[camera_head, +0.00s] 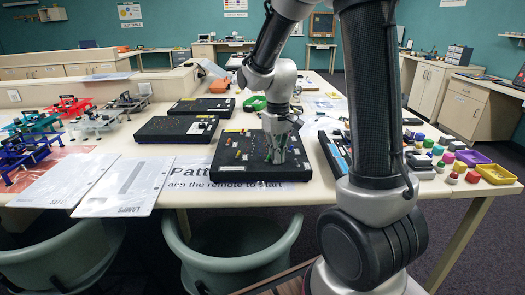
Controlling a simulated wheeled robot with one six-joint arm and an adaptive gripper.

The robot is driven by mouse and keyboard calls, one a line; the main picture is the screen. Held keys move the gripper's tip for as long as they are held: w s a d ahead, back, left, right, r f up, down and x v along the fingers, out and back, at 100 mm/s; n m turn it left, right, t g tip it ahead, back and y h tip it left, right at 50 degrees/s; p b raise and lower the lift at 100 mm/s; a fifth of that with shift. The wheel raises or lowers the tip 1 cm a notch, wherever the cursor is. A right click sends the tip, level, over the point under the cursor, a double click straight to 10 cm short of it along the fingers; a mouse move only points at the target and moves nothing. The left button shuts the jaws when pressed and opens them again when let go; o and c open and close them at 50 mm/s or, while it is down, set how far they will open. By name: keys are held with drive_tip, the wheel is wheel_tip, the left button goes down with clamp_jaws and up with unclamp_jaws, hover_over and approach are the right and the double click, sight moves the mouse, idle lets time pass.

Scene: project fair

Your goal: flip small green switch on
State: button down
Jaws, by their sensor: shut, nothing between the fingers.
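A black switch board (232,173) lies on the table near its front edge. It carries several tiny switches and yellow and coloured parts. The small green switch cannot be told apart for sure at this size; greenish specks show close around the fingers. My gripper (275,158) points down over the middle-right of the board, with its fingertips shut and close to the board's surface. Whether they touch a part cannot be told. The fingers hide what lies just behind them.
Two more black boards (175,129) (201,106) lie behind and left. Left stand red, blue and green clamp-like stands (25,155) and paper sheets (125,187). At right are a yellow tray (497,174) and several coloured blocks. Green chairs (230,255) stand in front.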

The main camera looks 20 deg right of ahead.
drive_tip(key=shift+f, duration=0.2)
drive_tip(key=shift+w+a, duration=0.15)
drive_tip(key=shift+a, duration=0.35)
drive_tip(key=shift+d+r, duration=0.15)
drive_tip(key=shift+r, duration=1.65)
drive_tip(key=shift+d+r, duration=0.15)
drive_tip(key=shift+r, duration=1.6)
